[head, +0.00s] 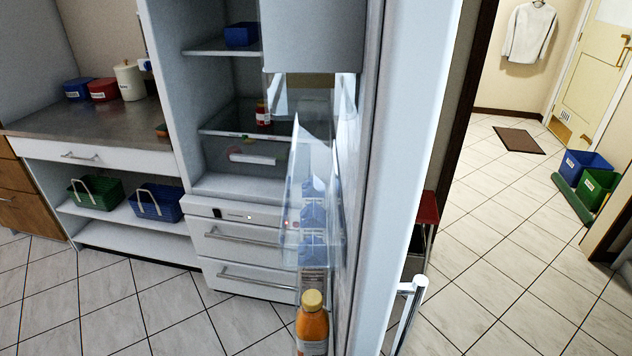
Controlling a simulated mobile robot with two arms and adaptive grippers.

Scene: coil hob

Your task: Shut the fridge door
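The fridge door (407,150) stands wide open and fills the middle of the head view, seen almost edge-on. Its bar handle (409,312) is at the lower right of the door, on its outer face. Clear door shelves on the inner face hold blue cartons (313,215) and an orange bottle (312,325). The fridge body (225,120) is behind to the left, with its inside showing: a blue box (241,34), a red jar (262,113) and a clear drawer (250,155). Neither gripper is in view.
A counter (95,130) with canisters and baskets below stands left of the fridge. Right of the door is open tiled floor (500,240), with a brown mat (519,140) and blue and green crates (584,165) farther back. A red-topped object (428,208) is partly hidden behind the door.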

